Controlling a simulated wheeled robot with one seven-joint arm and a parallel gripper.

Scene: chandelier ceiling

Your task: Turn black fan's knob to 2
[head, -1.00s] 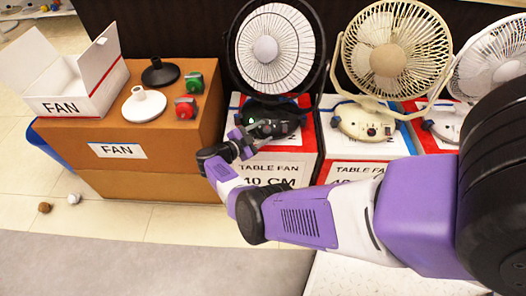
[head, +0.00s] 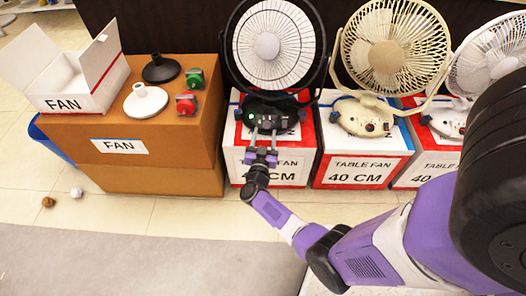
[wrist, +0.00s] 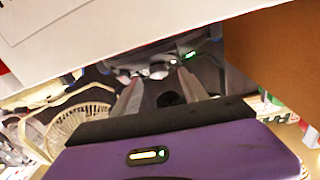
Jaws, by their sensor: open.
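The black fan (head: 275,103) stands at the left of the fan row, with a white grille inside a black ring and a black base. A small green light glows at the left of its base, and it also shows in the wrist view (wrist: 190,55). My gripper (head: 264,131) is open in front of the base, its two fingers pointing at it from the near side. In the wrist view my fingers (wrist: 160,88) are apart, with a dark round shape between them that I cannot surely identify. The knob's setting and any contact with the fingers cannot be made out.
The black fan's box (head: 290,163) is below my gripper. A brown box (head: 190,150) on the left holds an open white carton (head: 85,80), two stands and two button boxes.

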